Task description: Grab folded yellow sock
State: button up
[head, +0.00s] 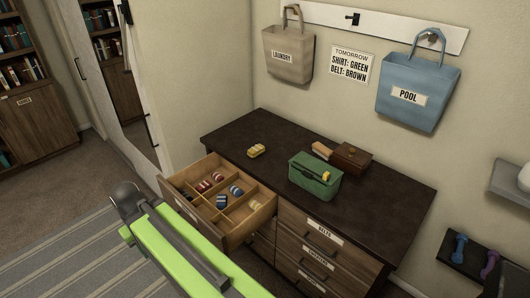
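A small yellow folded bundle, which looks like the folded yellow sock (256,151), lies on the dark dresser top (225,139) near its left back side, behind the open drawer (233,240). The drawer is pulled out and split into compartments holding red-striped bundles (203,187) and blue-striped bundles (236,191). A small yellow item (254,205) also shows in the drawer's right part, too small to identify. My green arm reaches up from the bottom edge, in front of the drawer. I see no gripper fingers in the head view.
A green box (315,183) with a yellow piece on it and a brown wooden box (350,157) stand on the dresser, right of the yellow bundle. Bags labelled LAUNDRY (288,58) and POOL (415,107) hang above. The dresser top around the bundle is clear.

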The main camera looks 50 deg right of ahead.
aim_at(256, 151)
jog(key=z, duration=0.2)
jog(key=i, duration=1)
jog(key=u, duration=0.1)
